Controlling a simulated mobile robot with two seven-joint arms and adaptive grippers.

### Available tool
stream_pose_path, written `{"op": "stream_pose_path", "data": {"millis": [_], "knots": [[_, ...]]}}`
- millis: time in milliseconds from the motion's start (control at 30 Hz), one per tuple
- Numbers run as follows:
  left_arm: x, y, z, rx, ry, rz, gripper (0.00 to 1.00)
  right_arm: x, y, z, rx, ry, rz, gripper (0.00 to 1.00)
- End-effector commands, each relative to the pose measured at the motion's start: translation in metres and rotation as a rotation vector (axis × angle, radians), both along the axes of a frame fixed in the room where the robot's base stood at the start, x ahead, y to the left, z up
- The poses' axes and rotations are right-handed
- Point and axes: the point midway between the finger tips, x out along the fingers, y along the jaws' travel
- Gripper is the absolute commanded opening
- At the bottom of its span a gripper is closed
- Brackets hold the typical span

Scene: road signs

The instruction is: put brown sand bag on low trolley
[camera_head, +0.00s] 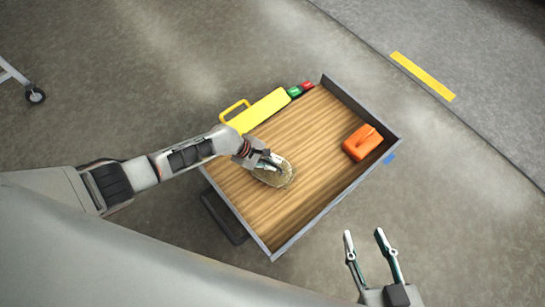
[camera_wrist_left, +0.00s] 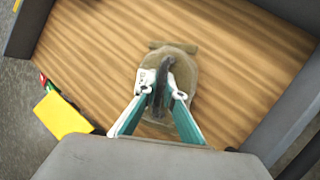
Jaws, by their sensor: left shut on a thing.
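The brown sand bag (camera_head: 276,176) is over the wooden deck of the low trolley (camera_head: 310,125), near the middle. My left gripper (camera_head: 268,164) is shut on the bag. In the left wrist view the bag (camera_wrist_left: 182,65) shows between and beyond the fingertips of my left gripper (camera_wrist_left: 163,92), with the trolley deck (camera_wrist_left: 90,50) behind it. I cannot tell whether the bag touches the deck. My right gripper (camera_head: 364,252) is open and empty, apart from the trolley near the bottom right of the head view.
An orange object (camera_head: 362,142) sits on the deck at the right. A yellow case (camera_head: 259,111) and small green (camera_head: 294,91) and red (camera_head: 307,85) things lie along the far left edge. Grey walls (camera_head: 335,215) edge the trolley. Bare deck surrounds the bag.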

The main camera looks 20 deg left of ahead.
Motion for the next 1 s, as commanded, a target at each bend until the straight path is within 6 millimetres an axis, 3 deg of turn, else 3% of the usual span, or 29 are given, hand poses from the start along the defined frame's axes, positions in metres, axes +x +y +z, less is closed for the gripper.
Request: {"op": "stream_pose_path", "data": {"millis": [67,200,333,400,433,767,1000], "knots": [[-0.002,-0.002,-0.012,-0.004,0.004,0.0,0.0,0.0,0.005,-0.001,0.019,0.003,-0.003,0.4],[0.002,-0.002,-0.008,-0.003,-0.004,0.001,0.0,0.01,0.008,0.015,0.037,-0.03,-0.008,0.4],[0.003,-0.001,-0.007,-0.003,-0.005,0.001,0.0,0.011,0.007,0.016,0.036,-0.035,-0.007,0.4],[0.0,0.001,-0.01,0.001,-0.002,0.0,0.21,0.011,0.007,0.016,0.036,-0.034,-0.007,0.4],[0.001,0.0,-0.01,0.001,-0.002,0.0,0.25,0.01,0.007,0.015,0.035,-0.033,-0.007,0.4],[0.0,0.001,-0.009,0.0,-0.001,0.0,0.25,0.006,0.007,0.009,0.029,-0.02,-0.004,0.4],[0.002,0.014,0.024,0.0,-0.015,0.001,0.25,0.016,0.0,0.028,-0.002,-0.058,0.001,0.4]]}}
